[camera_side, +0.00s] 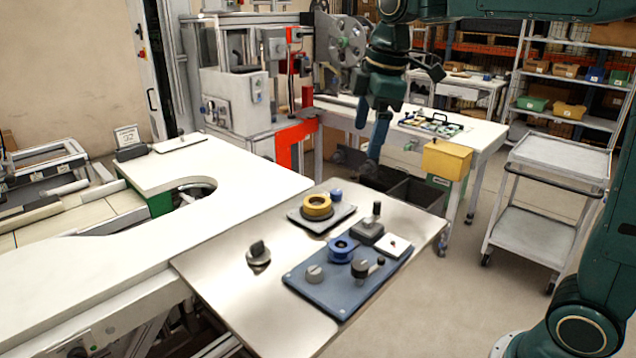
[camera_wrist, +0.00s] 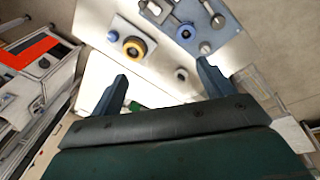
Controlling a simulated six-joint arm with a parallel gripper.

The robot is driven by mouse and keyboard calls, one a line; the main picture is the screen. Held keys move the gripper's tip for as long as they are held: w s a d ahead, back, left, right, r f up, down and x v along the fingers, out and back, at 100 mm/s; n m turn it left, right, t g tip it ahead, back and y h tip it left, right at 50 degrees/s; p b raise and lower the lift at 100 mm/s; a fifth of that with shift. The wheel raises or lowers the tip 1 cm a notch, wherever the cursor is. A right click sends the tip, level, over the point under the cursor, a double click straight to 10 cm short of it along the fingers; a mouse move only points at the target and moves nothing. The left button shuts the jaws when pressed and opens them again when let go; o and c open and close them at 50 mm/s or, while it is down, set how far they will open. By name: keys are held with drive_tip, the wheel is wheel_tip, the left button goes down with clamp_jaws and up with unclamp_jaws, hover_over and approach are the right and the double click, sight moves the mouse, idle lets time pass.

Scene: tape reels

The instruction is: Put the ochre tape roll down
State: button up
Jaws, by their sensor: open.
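A blue roll (camera_side: 341,250) sits on a blue plate (camera_side: 312,282) with knobs and a dark post. A small blue cap (camera_side: 336,195) stands behind the ochre roll. A dark knob (camera_side: 258,252) stands at left. The table's near left part is bare. A yellow bin (camera_side: 446,159) hangs behind.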

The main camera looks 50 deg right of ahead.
drive_tip(key=s+a+f+m+t, duration=0.1)
drive_tip(key=s+f+m, duration=0.2)
drive_tip(key=s, duration=0.7)
drive_tip(key=s+a+f+m+t, duration=0.1)
drive_tip(key=s+f+m+t, duration=0.1)
drive_tip(key=s+f+m, duration=0.2)
drive_tip(key=s+m, duration=0.3)
drive_tip(key=s, duration=0.4)
drive_tip(key=shift+f, duration=0.2)
drive_tip(key=shift+w, duration=0.1)
drive_tip(key=shift+c, duration=0.4)
